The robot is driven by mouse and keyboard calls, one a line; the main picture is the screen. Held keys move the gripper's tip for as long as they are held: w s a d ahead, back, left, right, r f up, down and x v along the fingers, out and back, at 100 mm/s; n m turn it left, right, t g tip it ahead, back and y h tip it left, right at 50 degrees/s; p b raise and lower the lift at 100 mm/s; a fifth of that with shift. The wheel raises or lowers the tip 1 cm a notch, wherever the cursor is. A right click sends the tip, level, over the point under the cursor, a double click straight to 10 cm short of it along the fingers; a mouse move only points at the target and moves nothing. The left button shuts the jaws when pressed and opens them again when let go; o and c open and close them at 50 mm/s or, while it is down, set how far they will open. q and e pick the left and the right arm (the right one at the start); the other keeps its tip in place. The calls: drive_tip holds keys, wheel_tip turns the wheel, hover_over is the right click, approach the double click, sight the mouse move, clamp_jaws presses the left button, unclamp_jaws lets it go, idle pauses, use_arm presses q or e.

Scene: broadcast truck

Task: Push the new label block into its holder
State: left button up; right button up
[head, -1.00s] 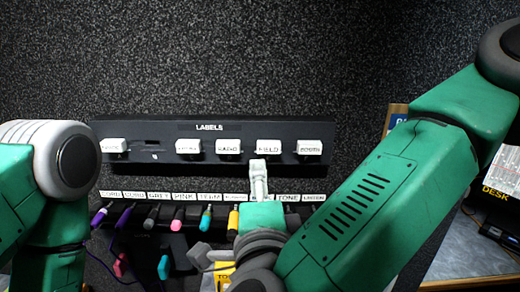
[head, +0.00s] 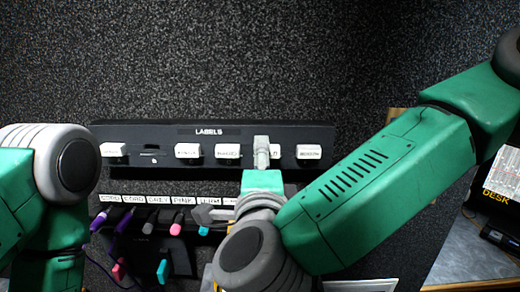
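A dark label rail (head: 215,131) marked LABELS is on the wall, with white label blocks along it. The left block (head: 113,150), two middle blocks (head: 187,151) (head: 228,151) and the right block (head: 308,152) show. The block that reads FIELD (head: 275,152) is mostly hidden behind my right gripper (head: 261,142). That gripper points up at the rail, its fingers together as one narrow grey shape; I cannot tell whether it touches the block. An opening without a white block (head: 152,150) is between the left blocks. My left arm is at the left edge; its gripper is out of view.
Below the rail is a strip of small labels (head: 160,200) with coloured plugs, including a pink plug (head: 176,222), under it; my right arm hides its right part. A desk area (head: 495,200) lies at the far right. The wall above the rail is clear.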

sight(272, 154)
drive_tip(key=w+d, duration=0.2)
drive_tip(key=w, duration=0.1)
drive_tip(key=shift+w+d, duration=0.15)
drive_tip(key=shift+w, duration=0.15)
drive_tip(key=shift+r, duration=0.1)
drive_tip(key=shift+a, duration=0.9)
drive_tip(key=c, duration=1.2)
drive_tip(key=shift+w+d, duration=0.1)
drive_tip(key=shift+d, duration=0.2)
clamp_jaws()
drive_tip(key=shift+a, duration=0.1)
